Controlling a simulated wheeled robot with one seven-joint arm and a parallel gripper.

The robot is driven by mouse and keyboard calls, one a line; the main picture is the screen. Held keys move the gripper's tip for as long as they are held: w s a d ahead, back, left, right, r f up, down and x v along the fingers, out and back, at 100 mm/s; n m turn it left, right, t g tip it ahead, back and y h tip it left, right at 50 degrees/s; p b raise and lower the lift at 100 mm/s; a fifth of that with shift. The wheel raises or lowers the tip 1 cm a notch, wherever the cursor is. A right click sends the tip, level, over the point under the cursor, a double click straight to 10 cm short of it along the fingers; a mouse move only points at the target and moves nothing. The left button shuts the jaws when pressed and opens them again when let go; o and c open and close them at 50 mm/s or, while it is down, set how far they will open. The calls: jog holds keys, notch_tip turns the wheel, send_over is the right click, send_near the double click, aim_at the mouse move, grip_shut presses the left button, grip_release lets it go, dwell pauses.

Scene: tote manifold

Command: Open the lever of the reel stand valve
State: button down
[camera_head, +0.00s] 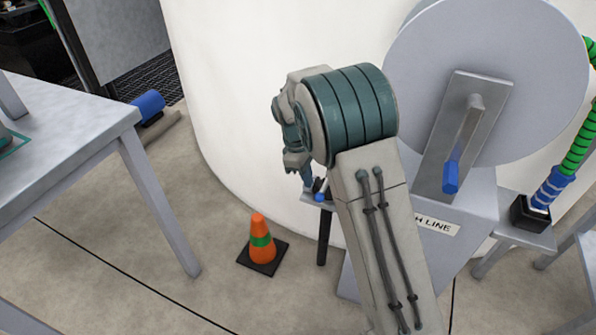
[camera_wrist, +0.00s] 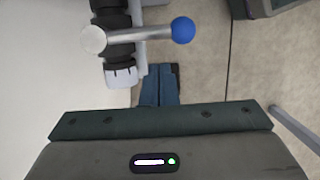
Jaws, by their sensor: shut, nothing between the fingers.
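The valve lever (camera_wrist: 140,35) is a silver bar with a round silver hub at its left end and a blue ball at its right end in the wrist view. It lies across a black ribbed valve body (camera_wrist: 112,50). The blue ball also shows small in the head view (camera_head: 320,197), beside my arm. My gripper (camera_wrist: 160,72) is shut and empty, its blue fingers pointing toward the lever. In the wrist view the fingertips show just below the bar, between hub and ball; I cannot tell whether they touch anything. My arm hides most of the valve in the head view.
The grey reel stand (camera_head: 465,203) carries a large disc (camera_head: 425,60) and a blue-handled crank (camera_head: 461,145). An orange cone (camera_head: 260,240) stands on the floor left of my arm. A grey table (camera_head: 70,125) is at left. A white curved tank (camera_head: 230,90) stands behind.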

jog(key=shift+s+d+f, duration=0.1)
jog(key=shift+s+d, duration=0.05)
jog(key=shift+d, duration=0.3)
jog(key=shift+s+d+f, duration=0.1)
jog(key=shift+s+d, duration=0.05)
jog(key=shift+d, duration=0.3)
